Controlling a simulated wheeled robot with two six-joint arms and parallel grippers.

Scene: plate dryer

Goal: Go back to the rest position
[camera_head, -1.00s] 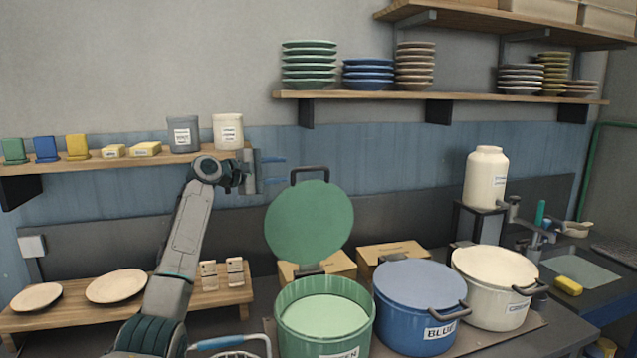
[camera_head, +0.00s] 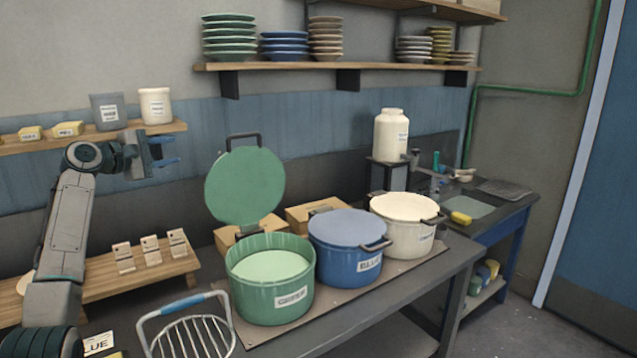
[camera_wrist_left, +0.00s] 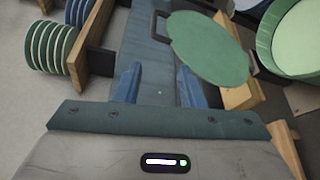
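My left gripper (camera_head: 166,155) is raised in front of the wall, left of the green pot's upright lid (camera_head: 244,186). Its two blue fingers are apart with nothing between them. In the left wrist view the open fingers (camera_wrist_left: 158,88) show with the green lid (camera_wrist_left: 208,48) beyond them. The green pot (camera_head: 270,300) stands open below and to the right, with pale green contents. My right gripper is not in view.
A blue pot (camera_head: 345,272) and a cream pot (camera_head: 405,240) stand right of the green pot. A wire rack (camera_head: 190,335) with a blue handle is at the front. Stacked plates (camera_head: 228,38) sit on the upper shelf (camera_head: 300,66). A sink (camera_head: 480,205) is at the right.

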